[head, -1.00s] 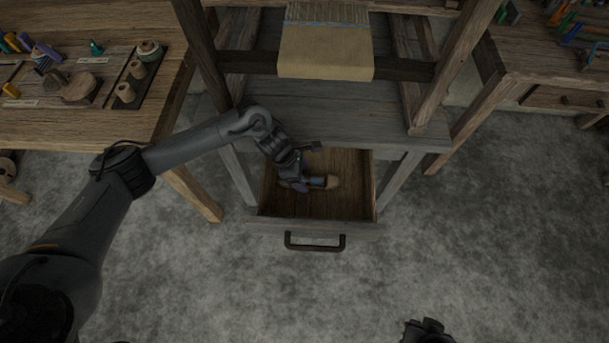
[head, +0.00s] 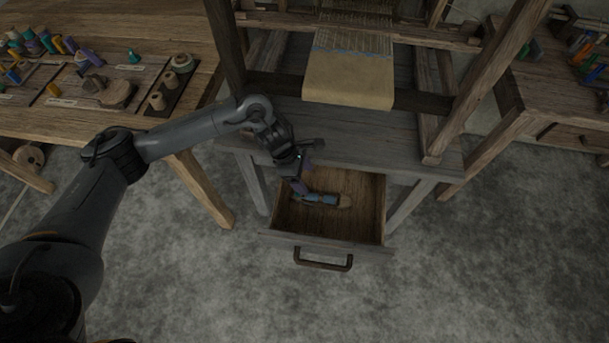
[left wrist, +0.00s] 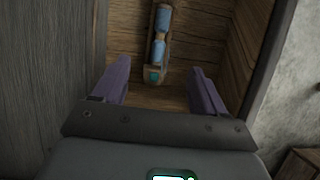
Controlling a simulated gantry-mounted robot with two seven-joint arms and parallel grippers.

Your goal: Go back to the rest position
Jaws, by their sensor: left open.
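My left gripper (head: 301,177) is above the open drawer (head: 282,216) of the wooden loom. In the left wrist view its two purple fingers (left wrist: 161,88) are spread apart with nothing between them. A blue-and-wood item (head: 328,200) lies on the drawer floor. In the left wrist view this item (left wrist: 158,45) lies ahead of the fingertips, apart from them. My right gripper does not show in the current head view.
The loom frame (head: 435,158) stands over the drawer, with cream cloth (head: 348,80) on it. A bench (head: 60,118) at the left holds spools and coloured pieces. Another table (head: 560,110) with tools stands at the right. The floor in front is clear.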

